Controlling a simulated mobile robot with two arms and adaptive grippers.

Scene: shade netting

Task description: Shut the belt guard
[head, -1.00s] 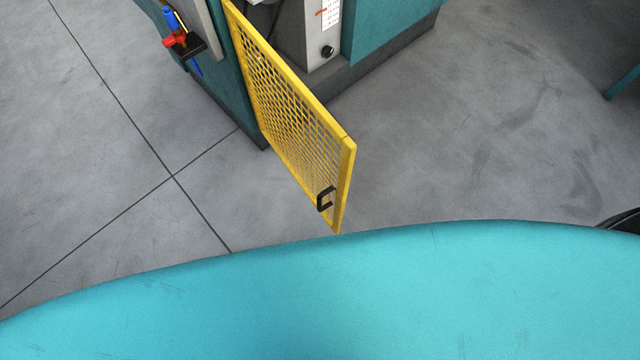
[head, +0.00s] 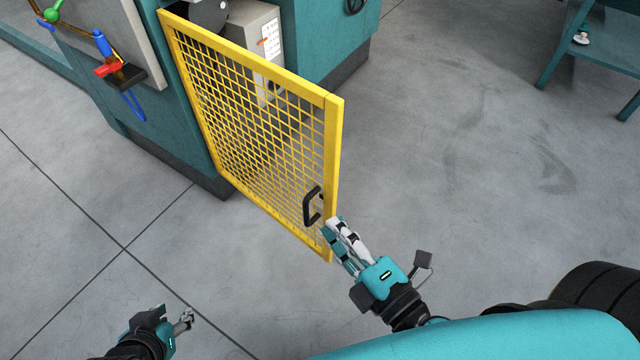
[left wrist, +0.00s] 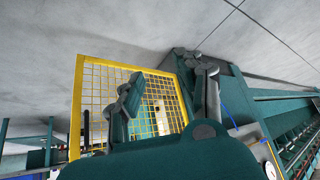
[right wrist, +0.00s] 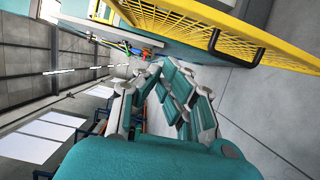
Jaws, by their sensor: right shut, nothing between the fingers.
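The belt guard (head: 250,135) is a yellow-framed mesh door standing swung out from the teal machine (head: 180,120). Its black handle (head: 309,206) is near the lower free edge. My right gripper (head: 338,232) is shut and empty, its fingertips close beside that edge, just right of the handle; I cannot tell whether they touch. In the right wrist view the guard (right wrist: 190,22) and handle (right wrist: 237,48) are above the fingers. My left gripper (head: 186,318) is low at the left, apart from the guard. In the left wrist view its fingers (left wrist: 168,95) are spread, with the guard (left wrist: 76,100) beyond.
A grey box (head: 258,40) with a label stands in the machine opening behind the guard. Blue and red tools (head: 108,68) hang on the machine's side. A teal table (head: 600,45) stands at the far right. The grey floor around the guard is clear.

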